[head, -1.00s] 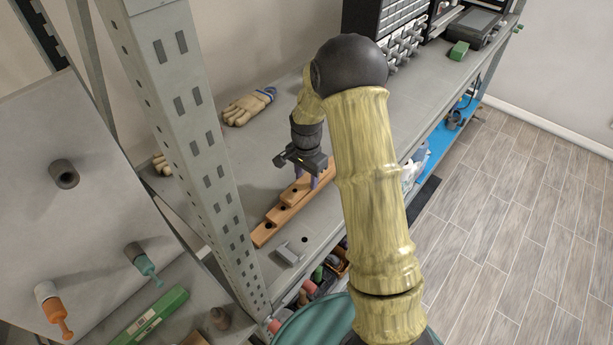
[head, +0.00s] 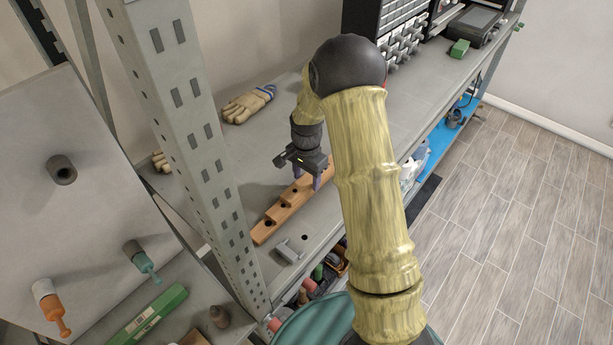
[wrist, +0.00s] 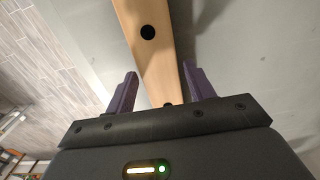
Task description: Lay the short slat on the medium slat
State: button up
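The slats are orange-brown wood with dark holes, lying stacked in steps on the grey shelf. The long slat (head: 261,233) is lowest, and the medium slat (head: 275,214) lies on it. The short slat (head: 289,193) appears to lie on top, with its far part hidden by my gripper. My gripper (head: 308,179) is over the far end of the stack, pointing down. In the wrist view my gripper (wrist: 160,92) has its purple fingers apart, with clear gaps to a holed slat surface (wrist: 152,60) between them. I cannot tell the height above the wood.
A grey metal bracket (head: 290,250) lies near the shelf's front edge. A work glove (head: 249,104) lies behind the stack. A perforated upright (head: 190,130) stands to the left. The shelf (head: 375,125) is mostly clear beyond my arm.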

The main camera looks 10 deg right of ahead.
jog(key=shift+o, duration=0.9)
jog(key=shift+r, duration=0.1)
jog(key=shift+w+r, duration=0.1)
jog(key=shift+r, duration=0.2)
notch_tip(320, 180, up, 17)
jog(key=b, duration=0.4)
jog(key=shift+f, duration=0.2)
jog(key=s+f+n+t, duration=0.1)
jog(key=s+f+n, duration=0.3)
jog(key=s, duration=0.6)
jog(key=s+f+n+t, duration=0.1)
jog(key=s+f+n, duration=0.3)
jog(key=s, duration=0.7)
jog(key=n, duration=0.2)
jog(key=shift+n+t, duration=0.3)
jog(key=shift+n, duration=0.1)
jog(key=shift+a, duration=0.1)
dwell(0.4)
